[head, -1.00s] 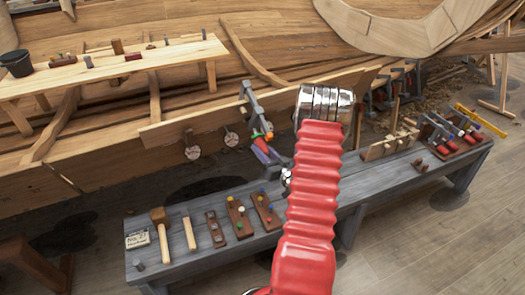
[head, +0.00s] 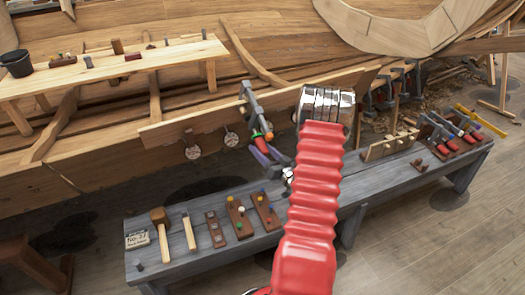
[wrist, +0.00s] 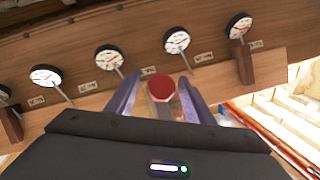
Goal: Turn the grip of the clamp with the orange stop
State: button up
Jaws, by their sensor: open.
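A grey clamp (head: 251,98) is fixed on the edge of the hull plank (head: 205,120) in the head view. A small orange part (head: 268,135), which looks like its stop, shows at its lower end. My gripper (head: 263,152) is just below that end, with its purple fingers pointing up at it. In the wrist view my gripper (wrist: 159,82) is open, one finger on each side of a round red grip end (wrist: 161,88). Gaps show between the grip and both fingers. The clamp's body behind the grip is mostly hidden in the wrist view.
Several dials (wrist: 109,57) line the plank in the wrist view, with a dark wooden block (wrist: 242,62) to the right. A grey bench (head: 330,205) below holds a mallet (head: 161,228) and other clamps (head: 440,135). My red arm hides the bench's middle.

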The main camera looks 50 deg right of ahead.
jog(key=v, duration=1.3)
jog(key=shift+s, duration=0.4)
dwell(1.1)
